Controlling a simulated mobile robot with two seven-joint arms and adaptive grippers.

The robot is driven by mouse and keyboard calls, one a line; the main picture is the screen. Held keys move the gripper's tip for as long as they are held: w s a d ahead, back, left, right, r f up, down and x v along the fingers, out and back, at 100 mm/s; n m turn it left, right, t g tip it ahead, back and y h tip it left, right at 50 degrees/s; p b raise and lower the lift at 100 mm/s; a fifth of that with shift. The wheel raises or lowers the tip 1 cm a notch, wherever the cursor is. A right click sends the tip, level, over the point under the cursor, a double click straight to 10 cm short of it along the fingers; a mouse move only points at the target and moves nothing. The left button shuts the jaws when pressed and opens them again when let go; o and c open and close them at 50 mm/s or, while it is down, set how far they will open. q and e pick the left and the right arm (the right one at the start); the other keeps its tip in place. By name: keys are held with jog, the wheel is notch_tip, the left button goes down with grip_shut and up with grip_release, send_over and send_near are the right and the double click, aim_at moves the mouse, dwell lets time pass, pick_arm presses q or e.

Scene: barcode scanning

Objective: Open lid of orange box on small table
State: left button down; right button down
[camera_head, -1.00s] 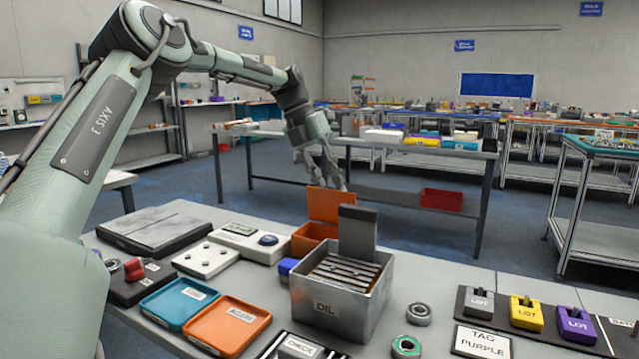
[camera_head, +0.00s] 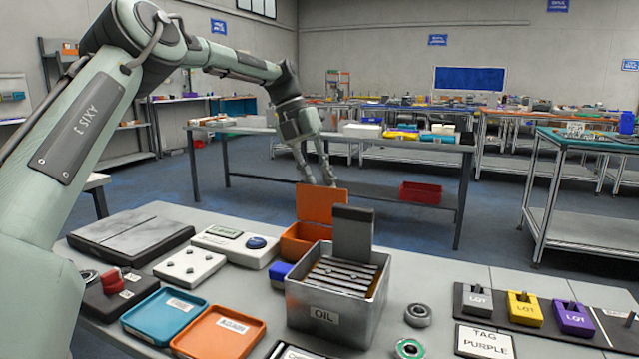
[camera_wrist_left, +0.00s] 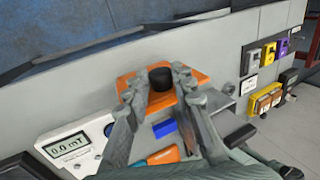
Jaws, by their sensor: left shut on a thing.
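The orange box (camera_head: 296,244) stands on the near table behind the OIL tin. Its orange lid (camera_head: 321,204) is raised, standing steeply above the box. My left gripper (camera_head: 318,182) is at the far side of the lid, its tips partly hidden by it. In the left wrist view, the two fingers (camera_wrist_left: 160,88) are on either side of a black round knob (camera_wrist_left: 160,78) against the orange surface (camera_wrist_left: 198,78). The gripper is shut on this knob. The inside of the box is mostly hidden. My right gripper is not in view.
A metal OIL tin (camera_head: 330,318) with a raised dark plate (camera_head: 353,234) stands in front of the box. A white meter (camera_head: 229,243) and orange tray (camera_head: 217,332) are at the left. Bare tabletop (camera_head: 430,275) lies right of the tin.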

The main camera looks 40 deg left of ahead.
pick_arm(q)
jog(key=c, duration=1.3)
grip_release()
jog(key=shift+o, duration=0.2)
jog(key=v, duration=1.2)
jog(key=shift+s+f, duration=0.15)
